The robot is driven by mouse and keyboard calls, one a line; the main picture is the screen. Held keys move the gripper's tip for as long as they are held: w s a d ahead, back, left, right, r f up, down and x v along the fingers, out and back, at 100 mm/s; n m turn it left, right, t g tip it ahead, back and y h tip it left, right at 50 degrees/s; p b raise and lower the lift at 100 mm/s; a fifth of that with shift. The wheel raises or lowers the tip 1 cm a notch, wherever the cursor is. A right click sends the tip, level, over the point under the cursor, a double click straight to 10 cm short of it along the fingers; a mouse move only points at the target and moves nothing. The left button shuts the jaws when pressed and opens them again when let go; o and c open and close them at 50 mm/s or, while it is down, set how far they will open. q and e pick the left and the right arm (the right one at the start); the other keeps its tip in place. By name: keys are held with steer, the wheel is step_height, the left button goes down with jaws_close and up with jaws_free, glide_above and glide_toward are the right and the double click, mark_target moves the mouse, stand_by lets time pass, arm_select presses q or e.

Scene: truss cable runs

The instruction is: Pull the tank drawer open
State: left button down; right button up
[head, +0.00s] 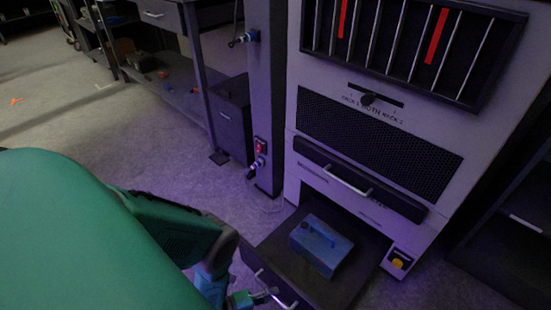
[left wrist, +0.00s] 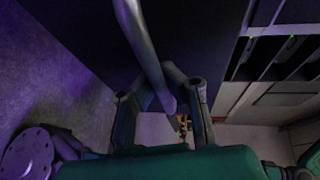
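The tank drawer (head: 345,287) stands out from the bottom of the grey cabinet, with a blue tank (head: 322,247) with a handle on top lying in it. The drawer's bar handle (head: 286,301) is on its front, near the bottom edge of the head view. My left gripper (head: 263,296) is at this handle, partly cut by the frame edge. In the left wrist view the handle bar (left wrist: 143,42) runs between the fingers of my left gripper (left wrist: 168,76), which close in around it. My right gripper is in neither view.
Floor (head: 150,135) is open to the left, before a shelf bench (head: 180,98).

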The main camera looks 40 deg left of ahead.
arm_select(q)
steer(key=shift+a, duration=0.15)
steer(key=c, duration=1.6)
jaws_free()
steer(key=shift+f, duration=0.1)
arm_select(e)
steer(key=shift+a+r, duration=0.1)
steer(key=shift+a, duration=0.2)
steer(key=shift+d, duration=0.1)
arm_select(q)
steer(key=shift+s, duration=0.2)
steer(key=v, duration=1.1)
steer(key=shift+s, duration=0.25)
steer(key=shift+a, duration=0.2)
